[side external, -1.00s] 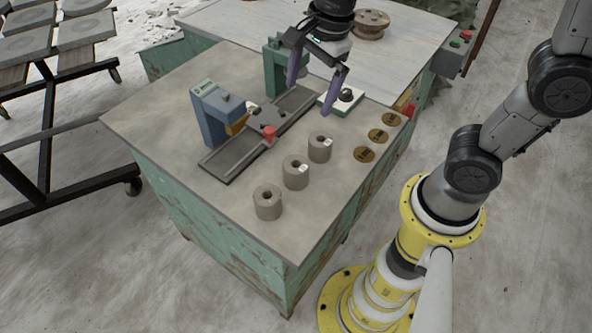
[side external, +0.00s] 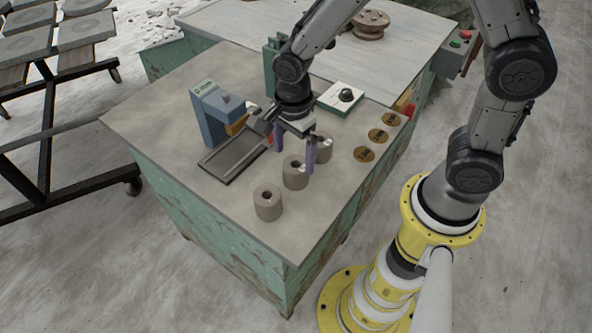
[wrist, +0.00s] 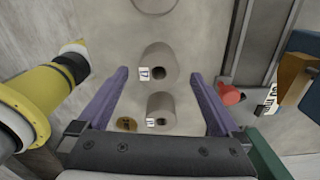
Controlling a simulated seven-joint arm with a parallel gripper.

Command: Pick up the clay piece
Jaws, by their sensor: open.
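Three grey clay cylinders with a hole in the top stand in a row on the bench: a near one (side external: 268,208), a middle one (side external: 293,178) and a far one (side external: 325,153), partly behind my gripper. My gripper (side external: 295,160) is open with purple fingers, pointing down at the middle cylinder. In the wrist view, the middle cylinder (wrist: 153,62) lies between the fingertips (wrist: 160,76), with a white tag on it. The far cylinder (wrist: 165,105), also tagged, shows lower between the fingers. I see no finger touching a cylinder; the exact height is unclear.
A blue-grey device (side external: 212,113) and a dark rail (side external: 232,160) stand left of the row. Several brass discs (side external: 378,135) lie to the right. A white box with a black knob (side external: 340,98) is behind. The bench's front left is clear.

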